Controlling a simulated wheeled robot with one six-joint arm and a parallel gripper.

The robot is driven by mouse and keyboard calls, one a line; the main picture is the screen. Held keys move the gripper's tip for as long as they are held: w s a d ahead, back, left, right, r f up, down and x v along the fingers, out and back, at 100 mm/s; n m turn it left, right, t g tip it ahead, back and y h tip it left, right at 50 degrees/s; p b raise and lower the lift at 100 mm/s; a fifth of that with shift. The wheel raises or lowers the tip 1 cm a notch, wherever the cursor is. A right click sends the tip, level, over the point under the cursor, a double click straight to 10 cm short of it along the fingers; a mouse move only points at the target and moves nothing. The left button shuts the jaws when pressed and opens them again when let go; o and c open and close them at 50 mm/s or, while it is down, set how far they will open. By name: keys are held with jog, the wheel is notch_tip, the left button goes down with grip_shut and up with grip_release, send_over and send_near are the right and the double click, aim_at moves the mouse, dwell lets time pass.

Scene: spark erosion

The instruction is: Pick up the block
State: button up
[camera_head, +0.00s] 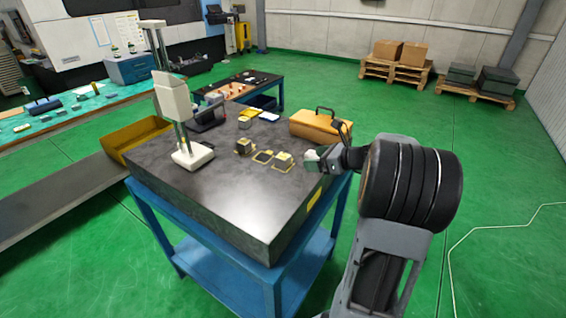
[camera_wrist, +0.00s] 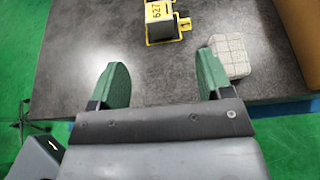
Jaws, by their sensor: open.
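A block with a yellow label reading 627 (camera_wrist: 159,22) stands at the top of the wrist view, inside a yellow outline on the dark tabletop. In the head view a block in a yellow outline (camera_head: 283,160) sits just left of my gripper (camera_head: 320,159). My gripper also shows in the wrist view (camera_wrist: 162,62), with two green fingers wide apart and bare tabletop between them. The labelled block lies beyond the fingertips, apart from them. A pale gridded block (camera_wrist: 231,56) lies beside the right finger, which covers part of its edge; whether they touch is unclear.
The dark tabletop (camera_head: 225,205) also bears another block (camera_head: 243,147), an empty-looking outline (camera_head: 263,157), a white stand (camera_head: 190,150) at left and an orange case (camera_head: 318,125) behind. A yellow bin (camera_head: 135,137) is at the left edge. The front of the tabletop is clear.

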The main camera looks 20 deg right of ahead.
aim_at(288, 159)
jog(key=x, duration=1.1)
jog(key=shift+s, duration=0.1)
jog(key=shift+c, duration=0.2)
jog(key=c, duration=1.1)
